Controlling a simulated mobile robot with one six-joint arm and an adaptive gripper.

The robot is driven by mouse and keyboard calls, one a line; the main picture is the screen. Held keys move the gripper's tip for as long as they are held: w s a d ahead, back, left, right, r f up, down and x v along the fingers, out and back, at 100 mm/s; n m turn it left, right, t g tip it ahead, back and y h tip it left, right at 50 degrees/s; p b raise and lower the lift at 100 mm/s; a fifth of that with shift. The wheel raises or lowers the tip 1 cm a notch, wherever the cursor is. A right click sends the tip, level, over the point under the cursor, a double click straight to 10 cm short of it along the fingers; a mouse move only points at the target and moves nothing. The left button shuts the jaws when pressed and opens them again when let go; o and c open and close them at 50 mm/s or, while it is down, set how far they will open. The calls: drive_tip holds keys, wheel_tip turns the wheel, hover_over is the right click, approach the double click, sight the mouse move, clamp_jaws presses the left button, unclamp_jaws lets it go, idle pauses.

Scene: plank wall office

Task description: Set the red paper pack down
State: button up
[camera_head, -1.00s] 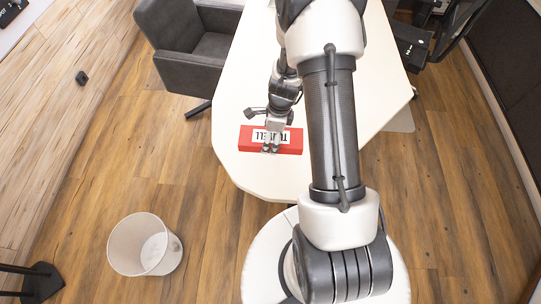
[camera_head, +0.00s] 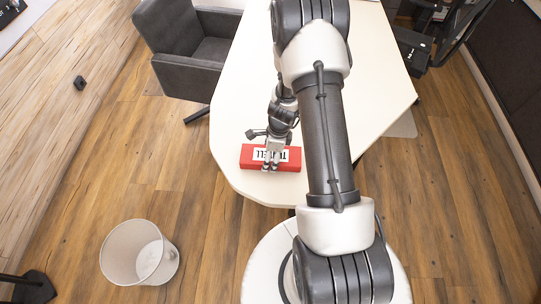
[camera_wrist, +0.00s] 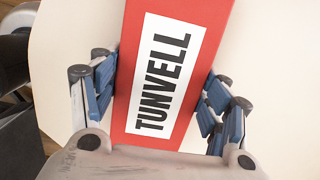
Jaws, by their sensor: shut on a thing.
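The red paper pack (camera_head: 290,161) is a long red box with a white label reading TUNVELL. In the head view it lies lengthwise across the picture over the near end of the white table (camera_head: 233,178); I cannot tell whether it touches the top. My gripper (camera_head: 270,166) is shut on the pack's middle from above. In the wrist view the pack (camera_wrist: 182,25) runs up between the blue-padded fingers of my gripper (camera_wrist: 165,95), one on each side. The pack's underside is hidden.
A dark grey armchair (camera_head: 185,75) stands at the table's left side. A white waste bin (camera_head: 120,255) stands on the wooden floor at lower left. The tabletop around the pack looks clear. My arm hides part of the table's right side.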

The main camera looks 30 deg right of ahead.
drive_tip(key=shift+f, duration=0.15)
drive_tip(key=o, duration=1.4)
